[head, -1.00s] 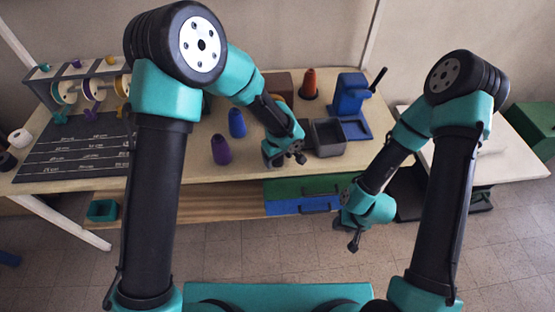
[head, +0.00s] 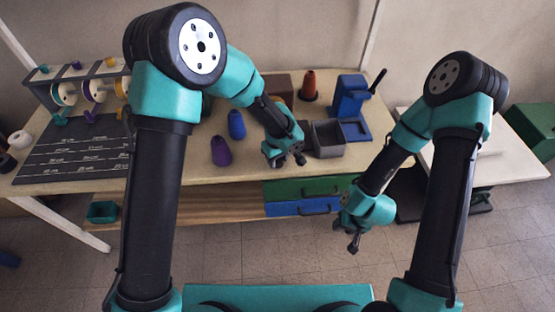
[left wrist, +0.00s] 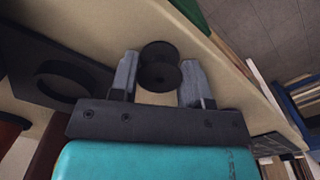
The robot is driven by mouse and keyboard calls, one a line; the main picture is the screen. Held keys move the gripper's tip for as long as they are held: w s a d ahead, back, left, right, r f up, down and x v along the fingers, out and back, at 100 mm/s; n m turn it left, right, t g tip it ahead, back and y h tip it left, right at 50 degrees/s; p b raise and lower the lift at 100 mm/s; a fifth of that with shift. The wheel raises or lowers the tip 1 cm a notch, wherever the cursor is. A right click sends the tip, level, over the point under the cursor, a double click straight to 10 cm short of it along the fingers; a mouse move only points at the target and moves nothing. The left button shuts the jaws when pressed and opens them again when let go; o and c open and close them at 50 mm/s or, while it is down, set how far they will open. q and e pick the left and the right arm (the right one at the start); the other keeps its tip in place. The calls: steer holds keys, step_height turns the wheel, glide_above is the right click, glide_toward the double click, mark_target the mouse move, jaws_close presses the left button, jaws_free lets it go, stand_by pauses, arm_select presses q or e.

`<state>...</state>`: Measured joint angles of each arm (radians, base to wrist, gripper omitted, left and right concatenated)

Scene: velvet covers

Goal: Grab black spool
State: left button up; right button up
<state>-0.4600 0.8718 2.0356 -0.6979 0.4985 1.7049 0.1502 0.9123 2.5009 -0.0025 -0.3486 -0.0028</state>
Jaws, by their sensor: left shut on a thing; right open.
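The black spool (left wrist: 160,68) shows in the left wrist view, with round flanges and a narrower waist, between the two grey fingers of my left gripper (left wrist: 159,74). The gripper is shut on it. In the head view my left gripper (head: 287,158) is low over the front part of the table, left of the grey open box; the spool is hard to make out there. My right gripper (head: 353,238) hangs over the floor in front of the table, empty; its fingers are small in the picture.
The grey open box (head: 328,139) and a blue stand (head: 350,98) are right of my left gripper. Purple (head: 221,152), blue (head: 237,124) and orange (head: 309,84) cones stand on the table. A spool rack (head: 75,85) and dark mat (head: 75,150) are at left.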

arm_select(q)
steer(key=shift+r, duration=1.75)
steer(key=s+r, duration=0.1)
steer(key=s, duration=1.5)
steer(key=shift+r, duration=0.25)
